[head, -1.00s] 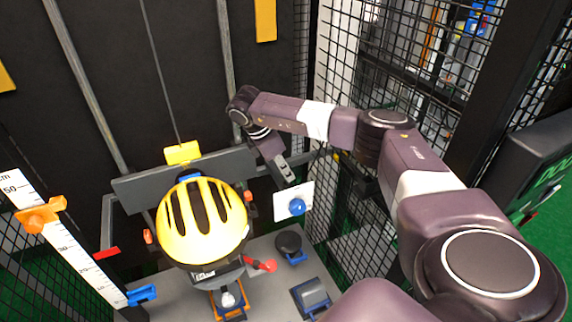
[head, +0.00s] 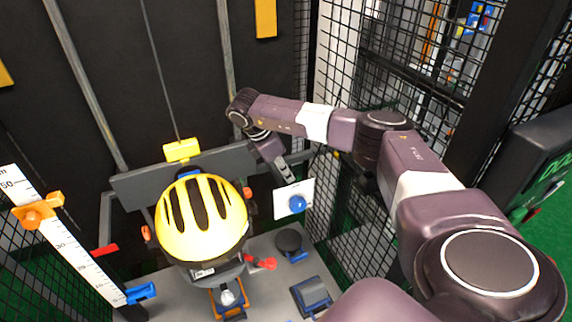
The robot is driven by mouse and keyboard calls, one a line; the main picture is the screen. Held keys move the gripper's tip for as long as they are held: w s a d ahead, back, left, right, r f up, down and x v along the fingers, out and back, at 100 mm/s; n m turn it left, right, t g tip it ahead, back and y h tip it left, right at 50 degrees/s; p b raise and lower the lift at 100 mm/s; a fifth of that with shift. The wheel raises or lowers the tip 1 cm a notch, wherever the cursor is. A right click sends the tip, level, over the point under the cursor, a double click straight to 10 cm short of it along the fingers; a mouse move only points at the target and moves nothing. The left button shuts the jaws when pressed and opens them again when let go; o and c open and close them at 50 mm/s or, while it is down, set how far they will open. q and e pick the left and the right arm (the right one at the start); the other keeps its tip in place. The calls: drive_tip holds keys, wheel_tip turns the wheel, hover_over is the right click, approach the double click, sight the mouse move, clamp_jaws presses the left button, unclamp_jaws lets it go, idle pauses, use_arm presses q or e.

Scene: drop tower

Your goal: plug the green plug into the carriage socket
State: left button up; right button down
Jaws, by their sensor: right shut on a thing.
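My right gripper (head: 287,174) points down beside the right end of the grey carriage beam (head: 140,184), just above a white plate with a blue knob. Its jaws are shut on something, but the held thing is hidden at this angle. I cannot make out the green plug or the carriage socket. The carriage has a yellow block (head: 181,151) on top, on a cable. A yellow and black helmet (head: 201,218) is in front of the beam and covers much of its middle. My left gripper is not in view.
The white plate (head: 281,207) carries a blue knob (head: 298,203). The grey base (head: 262,293) below bears a black round part (head: 288,241) and a dark block (head: 311,294). A scale (head: 70,250) with an orange slider (head: 38,210) stands left. Wire mesh (head: 335,215) stands close on the right.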

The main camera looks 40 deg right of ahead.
drive_tip(key=shift+f, duration=0.15)
drive_tip(key=c, duration=1.9)
unclamp_jaws()
drive_tip(key=v, duration=1.2)
